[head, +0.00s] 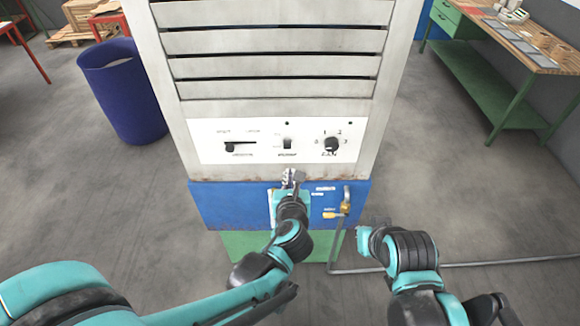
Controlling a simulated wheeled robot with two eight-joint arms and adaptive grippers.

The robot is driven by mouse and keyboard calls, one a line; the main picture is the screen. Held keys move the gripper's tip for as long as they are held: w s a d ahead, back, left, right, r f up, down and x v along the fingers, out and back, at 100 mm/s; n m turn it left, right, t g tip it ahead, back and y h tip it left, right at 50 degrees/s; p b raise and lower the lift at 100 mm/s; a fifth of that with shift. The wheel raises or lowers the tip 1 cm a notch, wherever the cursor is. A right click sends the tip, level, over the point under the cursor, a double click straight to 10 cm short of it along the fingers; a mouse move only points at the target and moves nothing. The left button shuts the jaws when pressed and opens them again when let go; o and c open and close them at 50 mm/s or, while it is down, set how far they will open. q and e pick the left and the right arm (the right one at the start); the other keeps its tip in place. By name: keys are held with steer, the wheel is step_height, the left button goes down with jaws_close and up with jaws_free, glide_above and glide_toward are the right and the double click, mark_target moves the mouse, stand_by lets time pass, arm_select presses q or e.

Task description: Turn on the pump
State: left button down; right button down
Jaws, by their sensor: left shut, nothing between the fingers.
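A tall grey cabinet (270,93) with horizontal slats stands in front of me. Its white control panel (210,150) carries a slider on the left (240,145), a small dark switch (287,142) in the middle, and a round black knob (331,146) with numbers around it on the right. The labels are too small to read surely. My left gripper (292,177) is shut and empty, just below the panel under the middle switch. I cannot tell whether it touches the cabinet. My right arm is at the lower right; its gripper fingers cannot be made out.
A blue base section (222,207) with a brass valve and pipe (345,205) sits under the panel. The pipe runs along the floor to the right. A blue bin (125,95) stands left, a green workbench (475,85) right. The floor between is clear.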

mark_target(290, 136)
arm_select(q)
steer(key=x, duration=0.3)
steer(key=r+b+x, duration=0.1)
steer(key=x, duration=0.3)
steer(key=b+x, duration=0.1)
steer(key=x, duration=0.2)
steer(key=shift+w+r, duration=0.25)
steer(key=shift+w, duration=0.4)
steer(key=shift+w+r, duration=0.3)
steer(key=shift+w, duration=0.25)
steer(key=shift+w+r+p, duration=0.3)
steer(key=shift+w+r, duration=0.55)
steer(key=shift+r, duration=0.1)
steer(key=shift+f, duration=0.2)
steer(key=shift+s+r, duration=0.1)
steer(key=shift+r, duration=0.05)
